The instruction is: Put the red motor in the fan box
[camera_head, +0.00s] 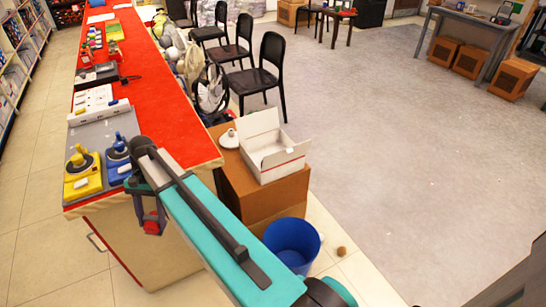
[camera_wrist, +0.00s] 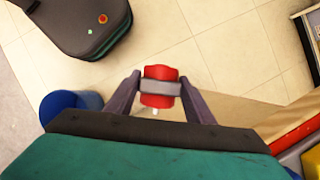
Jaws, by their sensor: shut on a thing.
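My gripper (camera_head: 152,222) is shut on the red motor (camera_head: 153,226), in front of the near end of the red-topped counter (camera_head: 155,110) in the head view. In the wrist view, the red motor (camera_wrist: 160,72) sits between the two dark fingers of my gripper (camera_wrist: 160,88), with a grey band across it and tiled floor below. The fan box appears to be the white open carton (camera_head: 262,125) in the head view, right of the counter. Its flap stands up and its inside looks empty. It does not show in the wrist view.
The white carton stands on a brown block (camera_head: 268,200), beside a small white round object (camera_head: 229,139). A blue bin (camera_head: 291,242) is on the floor in front. Yellow (camera_head: 82,172) and blue (camera_head: 118,160) devices stand on the counter's near end. Black chairs (camera_head: 262,75) stand behind.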

